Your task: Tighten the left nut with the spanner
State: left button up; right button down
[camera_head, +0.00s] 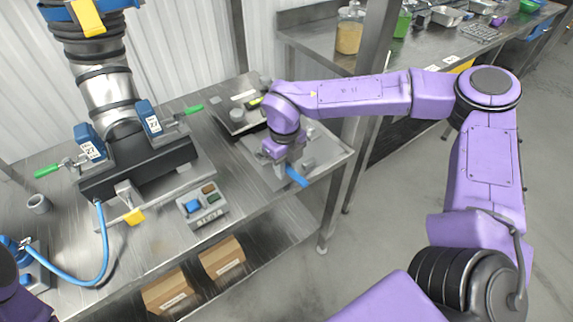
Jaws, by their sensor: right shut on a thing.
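My right gripper (283,158) hangs over the grey tray plate at the right end of the steel bench. It is shut on a tool with a blue handle (296,176). This may be the spanner; its head is hidden or too small to tell. A dark block (150,172) at the foot of a steel column carries a fitting on each side, with a blue label block and a green handle. The left green handle (48,170) and right green handle (190,110) stick outward. I cannot make out the left nut clearly. My left gripper is not in view.
A button box (203,207) stands at the bench's front edge. A blue hose (100,245) loops at the left, near a grey ring (39,204). Cardboard boxes (222,258) sit on the shelf below. A post and a second bench (320,37) stand behind my right arm.

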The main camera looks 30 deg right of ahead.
jog(key=shift+a+m, duration=0.45)
jog(key=shift+m, duration=0.25)
